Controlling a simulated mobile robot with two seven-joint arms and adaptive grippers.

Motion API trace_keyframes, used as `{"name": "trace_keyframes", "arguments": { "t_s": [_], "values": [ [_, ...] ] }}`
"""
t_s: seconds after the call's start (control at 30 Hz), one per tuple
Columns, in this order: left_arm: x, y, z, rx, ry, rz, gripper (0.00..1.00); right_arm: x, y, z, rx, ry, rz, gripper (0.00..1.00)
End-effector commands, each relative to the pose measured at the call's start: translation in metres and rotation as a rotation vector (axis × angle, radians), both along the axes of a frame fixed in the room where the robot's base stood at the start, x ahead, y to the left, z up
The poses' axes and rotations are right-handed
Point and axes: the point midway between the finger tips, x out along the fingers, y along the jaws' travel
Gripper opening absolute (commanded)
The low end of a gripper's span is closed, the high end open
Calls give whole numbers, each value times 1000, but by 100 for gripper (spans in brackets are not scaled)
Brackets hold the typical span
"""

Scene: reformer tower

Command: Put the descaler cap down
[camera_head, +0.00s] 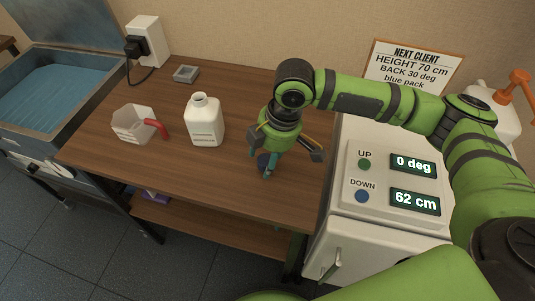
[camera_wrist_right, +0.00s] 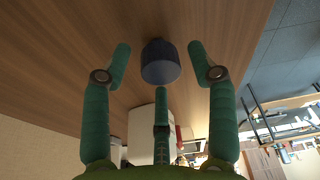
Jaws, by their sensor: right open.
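The descaler cap (camera_wrist_right: 161,62) is a small dark blue cylinder in the right wrist view. It stands on the wooden table (camera_head: 235,178), between the spread fingers of my right gripper (camera_wrist_right: 160,65) and apart from them in that view. In the head view my right gripper (camera_head: 267,172) points down at the table, and the cap (camera_head: 263,160) shows partly behind its fingers. The white descaler bottle (camera_head: 204,122) stands upright to the left with its neck open. My left gripper is not in view.
A clear jug (camera_head: 133,124) with a red handle and a small grey box (camera_head: 186,74) are on the table's left part. A white cabinet with a control panel (camera_head: 384,180) adjoins on the right, reading 0 deg and 62 cm. A blue sink (camera_head: 45,95) is at far left.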

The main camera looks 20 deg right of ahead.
Motion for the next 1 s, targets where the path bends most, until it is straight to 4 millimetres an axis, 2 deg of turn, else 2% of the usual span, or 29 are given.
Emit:
{"name": "trace_keyframes", "arguments": {
  "t_s": [0.17,0.27,0.6,0.7,0.83,1.0],
  "values": [
    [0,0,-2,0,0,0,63,0,0,4,1,-1,1,59],
    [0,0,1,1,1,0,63,0,-2,17,2,-4,0,59],
    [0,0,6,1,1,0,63,-7,-15,87,1,-3,-1,59],
    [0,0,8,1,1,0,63,-9,-18,103,0,-2,0,59],
    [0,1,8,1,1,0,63,-10,-20,116,1,-1,0,59],
    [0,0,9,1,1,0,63,-11,-22,121,-1,0,0,59]
  ]
}}
